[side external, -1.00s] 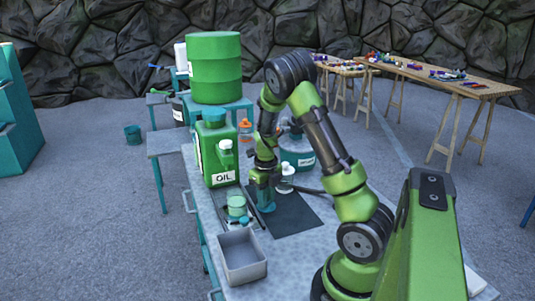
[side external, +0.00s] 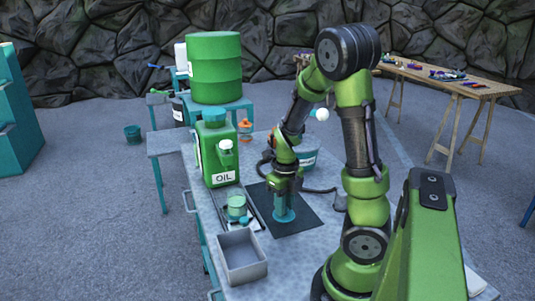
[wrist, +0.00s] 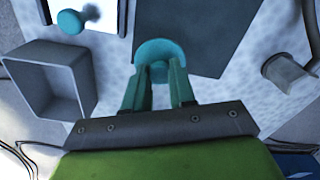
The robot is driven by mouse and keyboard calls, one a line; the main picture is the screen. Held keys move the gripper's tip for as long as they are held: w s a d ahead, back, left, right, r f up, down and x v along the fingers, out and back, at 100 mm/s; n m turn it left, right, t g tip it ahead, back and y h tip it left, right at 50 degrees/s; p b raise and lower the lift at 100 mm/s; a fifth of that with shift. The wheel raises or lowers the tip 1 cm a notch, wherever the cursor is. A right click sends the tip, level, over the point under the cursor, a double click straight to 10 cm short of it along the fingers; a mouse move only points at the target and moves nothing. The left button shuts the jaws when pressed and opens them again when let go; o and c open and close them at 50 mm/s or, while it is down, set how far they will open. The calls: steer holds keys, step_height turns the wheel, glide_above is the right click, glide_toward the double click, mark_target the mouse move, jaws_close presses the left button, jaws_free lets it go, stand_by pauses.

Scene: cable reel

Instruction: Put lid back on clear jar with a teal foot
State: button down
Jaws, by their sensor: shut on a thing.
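My gripper (side external: 284,196) points down over the dark mat. In the wrist view my gripper (wrist: 160,82) is shut on a round teal disc, which looks like the lid (wrist: 160,50). The lid (side external: 284,216) also shows below the fingers in the side view; I cannot tell whether it touches the mat. A clear jar with pale green inside (side external: 236,202) and teal at its bottom stands on a small tray, left of my gripper. In the wrist view a teal round part (wrist: 70,22) shows there at the upper left.
A grey open bin (side external: 241,255) stands at the table's front. A green oil can (side external: 217,150) and an orange-topped bottle (side external: 245,130) stand behind. The dark mat (side external: 262,203) is mostly bare. A grey fixture (wrist: 285,70) stands right of it in the wrist view. A black cable lies nearby.

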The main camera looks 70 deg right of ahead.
steer(key=s+a, duration=0.3)
steer(key=shift+s+r, duration=0.25)
steer(key=shift+s, duration=0.15)
steer(key=shift+s+f, duration=0.1)
steer(key=shift+s, duration=0.15)
steer(key=w+d+r+n, duration=0.1)
steer(key=w+r, duration=0.4)
steer(key=w, duration=0.5)
steer(key=w+d+r+n, duration=0.1)
steer(key=w+r, duration=0.4)
steer(key=w, duration=0.4)
step_height(320, 180, down, 6)
steer(key=shift+d, duration=0.2)
steer(key=shift+f, duration=0.2)
stand_by(0.7)
steer(key=shift+c, duration=1.9)
jaws_free()
steer(key=shift+r, duration=0.1)
